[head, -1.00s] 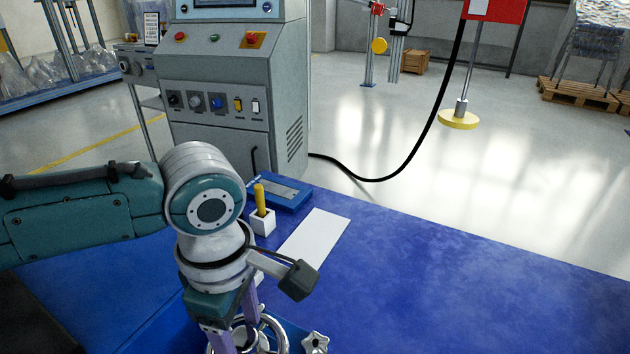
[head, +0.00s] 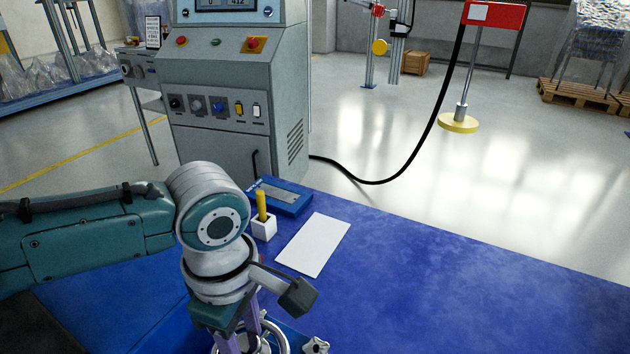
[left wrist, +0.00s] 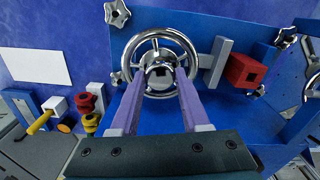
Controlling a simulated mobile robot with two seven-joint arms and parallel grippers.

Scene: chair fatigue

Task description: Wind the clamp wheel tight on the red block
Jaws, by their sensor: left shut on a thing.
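The clamp wheel (left wrist: 134,51) is a shiny metal handwheel with spokes, on a blue fixture (left wrist: 207,20). My left gripper (left wrist: 163,78) is shut on the wheel near its hub, with its two purple fingers reaching over the near rim. The red block (left wrist: 245,72) sits to the right of the wheel in the left wrist view, beside a grey jaw plate (left wrist: 216,62). I cannot tell whether they press together. In the head view my left gripper (head: 240,338) comes down over the wheel (head: 274,331) at the bottom edge. The red block does not show there.
Star knobs (left wrist: 117,13) stand on the fixture. A white sheet (head: 313,244), a white holder with a yellow handle (head: 263,222) and a blue case (head: 282,196) lie on the blue table (head: 450,290). A grey control cabinet (head: 225,110) stands behind. The table's right side is clear.

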